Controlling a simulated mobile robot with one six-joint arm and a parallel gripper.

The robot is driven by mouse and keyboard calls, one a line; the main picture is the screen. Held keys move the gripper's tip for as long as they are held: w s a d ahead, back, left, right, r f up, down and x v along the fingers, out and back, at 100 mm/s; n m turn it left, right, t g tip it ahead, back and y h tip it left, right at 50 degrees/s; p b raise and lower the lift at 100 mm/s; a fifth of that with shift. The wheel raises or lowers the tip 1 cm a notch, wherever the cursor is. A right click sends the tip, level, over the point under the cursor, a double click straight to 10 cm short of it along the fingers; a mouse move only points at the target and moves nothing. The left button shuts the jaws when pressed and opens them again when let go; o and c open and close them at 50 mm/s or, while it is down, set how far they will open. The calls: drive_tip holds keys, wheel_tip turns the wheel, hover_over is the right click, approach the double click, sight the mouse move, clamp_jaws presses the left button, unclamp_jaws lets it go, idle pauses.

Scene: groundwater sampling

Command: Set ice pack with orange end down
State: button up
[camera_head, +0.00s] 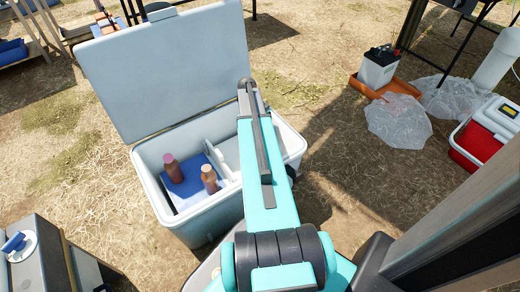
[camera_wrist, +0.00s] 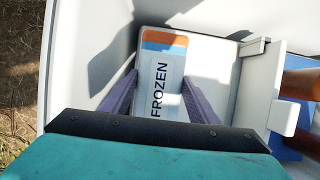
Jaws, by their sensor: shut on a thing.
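The ice pack with the orange end (camera_wrist: 165,38) shows in the wrist view as a pale slab with an orange and blue end and a FROZEN label. My gripper (camera_wrist: 160,78) has its two purple-grey fingers on either side of it, shut on it. The pack is inside the open cooler (camera_head: 215,212), beside the divider (camera_wrist: 262,85). I cannot tell whether it touches the cooler's floor. In the head view my arm reaches over the cooler's right side, and the gripper and pack are hidden.
Two brown bottles (camera_head: 173,168) (camera_head: 210,179) stand by a blue block (camera_head: 182,190) in the cooler's left part. The raised lid (camera_head: 165,70) stands behind. A battery (camera_head: 378,68), plastic bags (camera_head: 398,120) and a red cooler (camera_head: 480,140) are at right.

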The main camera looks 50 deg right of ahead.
drive_tip(key=shift+f+b, duration=1.05)
drive_tip(key=shift+f, duration=1.4)
drive_tip(key=shift+f, duration=0.1)
drive_tip(key=o, duration=1.4)
drive_tip(key=p+v, duration=0.5)
drive_tip(key=v, duration=0.7)
drive_tip(key=shift+s, duration=0.1)
